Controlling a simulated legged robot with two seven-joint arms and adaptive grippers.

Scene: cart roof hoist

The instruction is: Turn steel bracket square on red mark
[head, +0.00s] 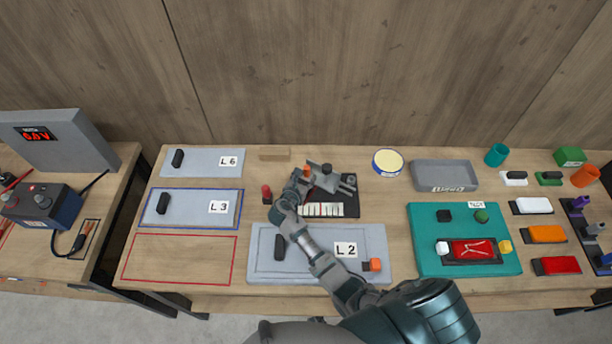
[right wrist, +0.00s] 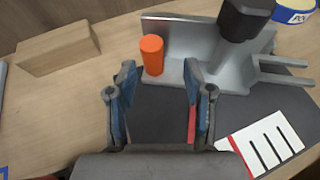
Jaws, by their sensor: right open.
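The steel bracket (head: 335,181) lies on a dark mat (head: 350,205) at the middle of the table, turned at an angle to the mat. In the right wrist view the grey bracket (right wrist: 182,36) has an upright wall, two prongs on the right and a black knob (right wrist: 240,18). An orange cylinder (right wrist: 152,55) stands at its near left. A red strip (right wrist: 192,125), seemingly the red mark, is partly hidden by the right finger. My right gripper (head: 300,176) is open at the bracket's left; its fingers (right wrist: 158,82) have nothing between them. The left gripper is out of view.
A white striped card (right wrist: 265,143) lies on the mat. The L2 panel (head: 375,242) lies in front, under my arm.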

